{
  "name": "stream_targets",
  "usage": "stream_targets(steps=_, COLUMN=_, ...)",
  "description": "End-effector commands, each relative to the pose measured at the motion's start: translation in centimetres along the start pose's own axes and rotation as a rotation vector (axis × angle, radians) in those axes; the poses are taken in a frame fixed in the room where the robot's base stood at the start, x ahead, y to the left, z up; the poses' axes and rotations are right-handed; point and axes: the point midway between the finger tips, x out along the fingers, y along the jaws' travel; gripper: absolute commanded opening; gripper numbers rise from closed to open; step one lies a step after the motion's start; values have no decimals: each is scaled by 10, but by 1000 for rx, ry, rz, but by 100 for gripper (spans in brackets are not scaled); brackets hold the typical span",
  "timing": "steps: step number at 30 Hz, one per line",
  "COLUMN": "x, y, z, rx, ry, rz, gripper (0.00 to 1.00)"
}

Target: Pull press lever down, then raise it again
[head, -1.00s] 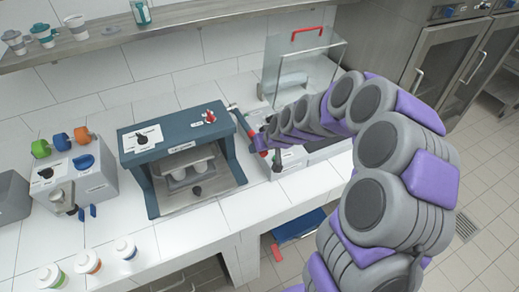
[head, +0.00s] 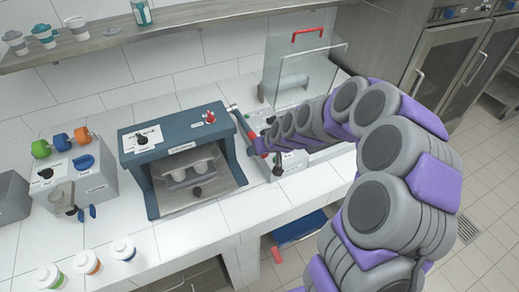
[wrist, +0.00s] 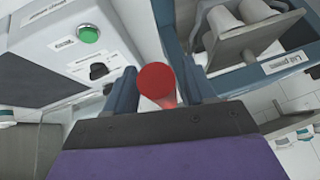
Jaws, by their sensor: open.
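The blue lid press (head: 143,175) stands on the white counter, its front open, with white cups on a plate inside. In the wrist view the round red end of the handle (wrist: 157,84) lies between my two fingers. The fingertips are too small to make out in the head view.
A white machine with a green button (wrist: 89,35) stands close right of the press. A clear box with a red handle (head: 308,60) is behind it. Lidded cups (head: 87,262) stand front left. A dispenser (head: 85,185) is further left.

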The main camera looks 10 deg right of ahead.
Motion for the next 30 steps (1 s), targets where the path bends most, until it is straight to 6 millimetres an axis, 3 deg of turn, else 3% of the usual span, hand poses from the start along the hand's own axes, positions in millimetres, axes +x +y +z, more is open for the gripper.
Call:
stream_targets(steps=8, x=-24, y=0, z=-1, rx=1, ry=3, rz=1, gripper=55)
stream_targets(steps=24, x=-127, y=1, z=-2, rx=0, ry=5, rz=3, gripper=55)
stream_targets(steps=30, x=-157, y=2, z=-2, rx=1, ry=2, rz=2, gripper=55)
